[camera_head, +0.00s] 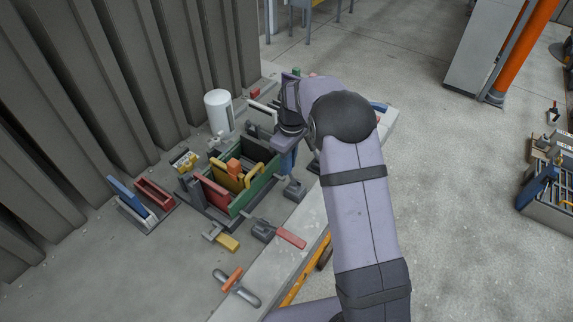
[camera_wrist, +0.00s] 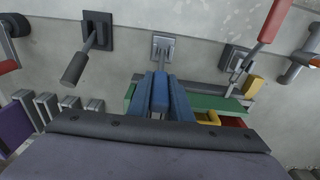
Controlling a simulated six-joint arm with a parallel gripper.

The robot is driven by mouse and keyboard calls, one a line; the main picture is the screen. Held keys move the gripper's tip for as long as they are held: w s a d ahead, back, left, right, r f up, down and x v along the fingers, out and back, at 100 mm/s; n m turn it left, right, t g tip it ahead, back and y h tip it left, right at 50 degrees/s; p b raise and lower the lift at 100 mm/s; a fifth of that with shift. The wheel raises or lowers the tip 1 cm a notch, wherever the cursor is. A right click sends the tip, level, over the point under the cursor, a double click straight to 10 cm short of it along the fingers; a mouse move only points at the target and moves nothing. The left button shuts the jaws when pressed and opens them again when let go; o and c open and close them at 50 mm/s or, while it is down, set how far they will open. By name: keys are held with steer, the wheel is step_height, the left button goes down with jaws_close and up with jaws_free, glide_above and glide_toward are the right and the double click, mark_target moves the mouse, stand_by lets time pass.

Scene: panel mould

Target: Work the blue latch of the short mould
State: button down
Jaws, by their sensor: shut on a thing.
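The blue latch (camera_wrist: 161,92) stands at the outer side of the green mould wall, and its grey base plate (camera_wrist: 163,47) shows just beyond it in the wrist view. My gripper (camera_wrist: 160,108) is shut on the latch's blue handle, with a blue finger close on each side. In the head view my gripper (camera_head: 287,152) is above the latch base (camera_head: 295,190), beside the mould. The mould has a green wall (camera_head: 262,184), a red wall (camera_head: 214,194) and yellow and orange parts inside. My wrist hides part of the mould and the latch.
A red-handled latch (camera_head: 290,237) and a yellow-handled one (camera_head: 228,242) lie near the mould. A black-handled latch (camera_wrist: 75,68) stands left in the wrist view. A white cylinder (camera_head: 219,112) stands behind, and blue and red panels (camera_head: 153,193) stand left.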

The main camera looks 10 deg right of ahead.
steer(key=shift+s+d+f+t+y+b, duration=0.15)
steer(key=shift+s+d+t+y+b, duration=1.15)
steer(key=shift+b, duration=4)
steer(key=s+d+f+t+y+b, duration=0.1)
steer(key=t+y+b, duration=0.2)
steer(key=b, duration=1.1)
steer(key=s+d+f+t+y+b, duration=0.2)
steer(key=t+y+b, duration=0.1)
steer(key=b, duration=1.2)
steer(key=s+d+f+t+y+b, duration=0.2)
steer(key=b, duration=1.3)
steer(key=shift+s+d+f+t+y, duration=0.25)
steer(key=shift+t+y, duration=0.15)
steer(key=b, duration=0.2)
steer(key=t+y+b, duration=0.1)
steer(key=b, duration=0.1)
steer(key=shift+s+d+f+b, duration=0.15)
steer(key=shift+f+b, duration=0.2)
steer(key=shift+b, duration=0.35)
steer(key=shift+t+y+b, duration=0.3)
steer(key=shift+b, duration=0.25)
steer(key=c, duration=1.6)
jaws_free()
